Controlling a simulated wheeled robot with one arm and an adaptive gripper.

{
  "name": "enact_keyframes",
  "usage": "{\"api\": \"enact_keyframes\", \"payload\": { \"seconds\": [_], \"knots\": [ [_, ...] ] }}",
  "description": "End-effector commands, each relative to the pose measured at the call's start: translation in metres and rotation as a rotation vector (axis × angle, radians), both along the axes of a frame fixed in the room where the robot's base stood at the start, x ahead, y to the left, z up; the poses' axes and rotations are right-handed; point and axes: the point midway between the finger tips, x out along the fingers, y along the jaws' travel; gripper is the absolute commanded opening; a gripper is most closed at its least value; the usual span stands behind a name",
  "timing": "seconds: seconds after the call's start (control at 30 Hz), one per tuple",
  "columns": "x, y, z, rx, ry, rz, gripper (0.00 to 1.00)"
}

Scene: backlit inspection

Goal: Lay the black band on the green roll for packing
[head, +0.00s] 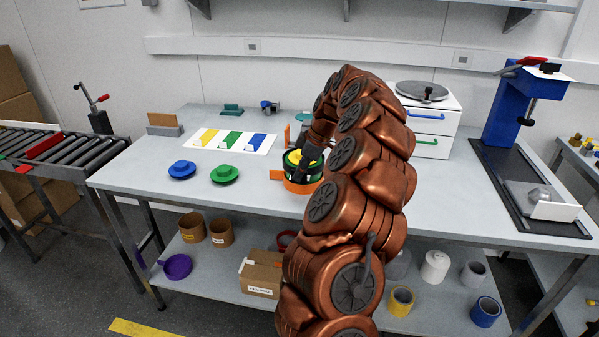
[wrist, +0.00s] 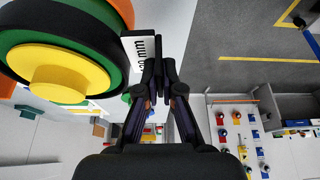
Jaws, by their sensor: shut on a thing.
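The black band (wrist: 122,62) shows large in the wrist view, around a green roll (wrist: 92,30) with a yellow hub (wrist: 58,80) in front. A white tag (wrist: 140,48) with black print stands at its right edge. My gripper (wrist: 158,78) is shut at this tag side of the band; its fingertips partly hide the grip. In the head view my gripper (head: 309,160) reaches down to the same stack, over an orange holder (head: 300,187). The arm hides its right side, so I cannot tell whether the band rests fully on the roll.
A green spool (head: 225,174) and a blue spool (head: 182,170) stand left on the table. A white card (head: 231,141) with coloured stripes lies behind them. A white drawer unit (head: 432,125) and a blue press (head: 510,105) stand right. The front left table is clear.

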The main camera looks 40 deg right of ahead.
Motion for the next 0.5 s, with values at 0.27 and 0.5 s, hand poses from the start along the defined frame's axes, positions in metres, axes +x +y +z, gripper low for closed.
{"api": "enact_keyframes", "payload": {
  "seconds": [0.27, 0.5],
  "knots": [
    [0.0, 0.0, -0.008, 0.0, 0.0, 0.0, 0.0],
    [0.0, 0.0, -0.013, 0.0, 0.0, 0.0, 0.0]
  ]
}}
